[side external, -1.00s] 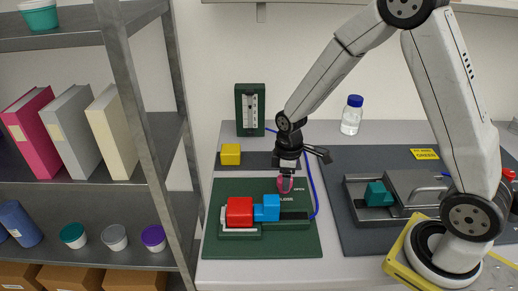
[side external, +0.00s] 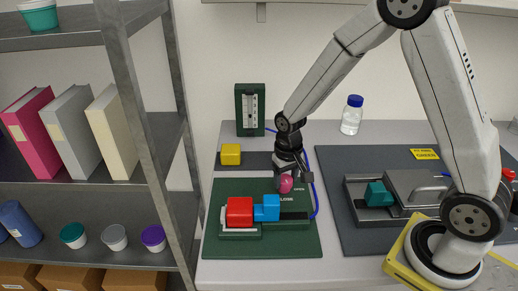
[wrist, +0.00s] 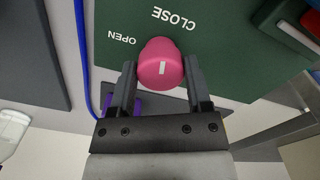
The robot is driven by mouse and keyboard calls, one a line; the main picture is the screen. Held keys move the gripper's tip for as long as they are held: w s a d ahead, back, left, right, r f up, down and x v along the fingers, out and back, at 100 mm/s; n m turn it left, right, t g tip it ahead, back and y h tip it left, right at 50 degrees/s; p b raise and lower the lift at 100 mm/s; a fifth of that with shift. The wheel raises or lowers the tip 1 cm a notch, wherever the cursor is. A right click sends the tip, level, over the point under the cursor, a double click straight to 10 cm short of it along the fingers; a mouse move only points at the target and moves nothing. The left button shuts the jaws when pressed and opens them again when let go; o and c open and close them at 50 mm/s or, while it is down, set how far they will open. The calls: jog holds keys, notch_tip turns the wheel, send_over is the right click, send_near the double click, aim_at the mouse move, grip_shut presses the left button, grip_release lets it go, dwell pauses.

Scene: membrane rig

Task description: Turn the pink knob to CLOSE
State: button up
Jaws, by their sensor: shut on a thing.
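The pink knob (wrist: 160,64) stands on the dark green board (wrist: 225,48) and has a short white mark on its face. The words OPEN (wrist: 122,38) and CLOSE (wrist: 174,19) are printed beside it. In the wrist view the mark runs nearly up and down; I cannot tell for sure which word it points to. My gripper (wrist: 161,84) is shut on the knob, with one finger at each side. In the side view the knob (side external: 286,183) shows just below my gripper (side external: 291,176).
A red block (side external: 240,211) and a blue block (side external: 267,208) sit on the board in front of the knob. A yellow block (side external: 230,154) and a blue cable (side external: 314,185) are close by. A metal rig with a teal block (side external: 377,194) is at right.

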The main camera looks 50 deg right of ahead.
aim_at(286, 180)
jog(key=shift+w+m, duration=0.1)
jog(key=shift+m, duration=1.4)
jog(key=shift+r, duration=0.1)
jog(key=o, duration=1.3)
jog(key=shift+r, duration=3.9)
jog(key=s+n+t, duration=0.1)
jog(key=s+n, duration=0.1)
jog(key=s, duration=0.1)
jog(key=s+a+n, duration=0.1)
jog(key=s+n, duration=0.1)
jog(key=s, duration=0.2)
jog(key=s+n+t, duration=0.1)
jog(key=s+n, duration=0.1)
jog(key=s, duration=0.1)
jog(key=shift+s+a+f+t, duration=0.2)
jog(key=shift+f+t, duration=0.1)
jog(key=shift+f, duration=0.1)
